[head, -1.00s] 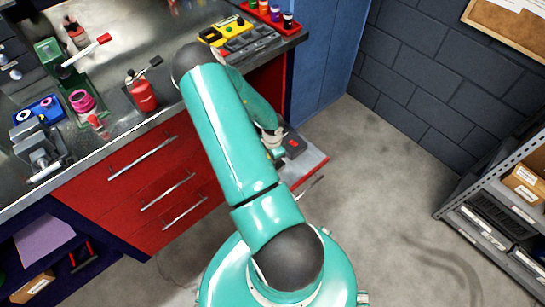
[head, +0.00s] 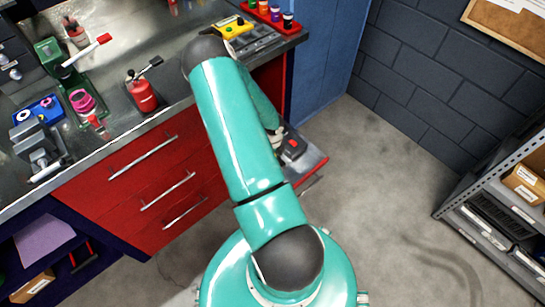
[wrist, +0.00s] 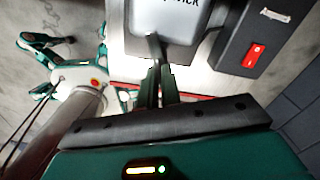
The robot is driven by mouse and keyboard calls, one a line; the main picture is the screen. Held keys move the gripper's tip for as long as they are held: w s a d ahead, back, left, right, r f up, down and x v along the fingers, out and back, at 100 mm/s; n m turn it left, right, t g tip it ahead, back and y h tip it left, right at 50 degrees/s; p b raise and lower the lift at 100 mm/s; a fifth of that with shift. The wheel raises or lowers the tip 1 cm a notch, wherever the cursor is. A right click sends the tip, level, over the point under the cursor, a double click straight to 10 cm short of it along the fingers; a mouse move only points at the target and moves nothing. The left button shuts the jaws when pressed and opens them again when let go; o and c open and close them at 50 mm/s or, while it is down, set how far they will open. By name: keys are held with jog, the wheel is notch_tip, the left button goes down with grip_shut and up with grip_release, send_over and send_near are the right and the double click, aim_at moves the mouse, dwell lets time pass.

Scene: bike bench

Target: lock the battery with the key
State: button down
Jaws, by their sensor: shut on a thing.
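My gripper (wrist: 163,88) is shut in the wrist view, with a thin dark piece, apparently the key (wrist: 153,45), at its fingertips. The key's far end reaches the lower edge of a grey block with partly cut-off lettering (wrist: 170,15); I cannot tell whether it is in a keyhole. The battery is not clearly identifiable. A dark box (wrist: 242,45) with a red rocker switch (wrist: 256,54) sits right of the grey block. In the head view, a dark unit with a red mark (head: 292,146) lies in the open drawer, and my arm mostly hides my gripper there.
The open drawer (head: 312,170) juts from the red bench cabinet (head: 150,185). The bench top holds a red bottle (head: 142,92), a blue tray (head: 38,112) and a red rack of small bottles (head: 270,15). Grey shelving (head: 500,205) stands right; the floor between is clear.

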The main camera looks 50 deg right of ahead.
jog(key=m, duration=0.5)
jog(key=shift+w, duration=0.1)
dwell(0.4)
jog(key=c, duration=1.6)
grip_release()
jog(key=shift+r, duration=0.1)
notch_tip(320, 180, up, 14)
jog(key=shift+f, duration=0.2)
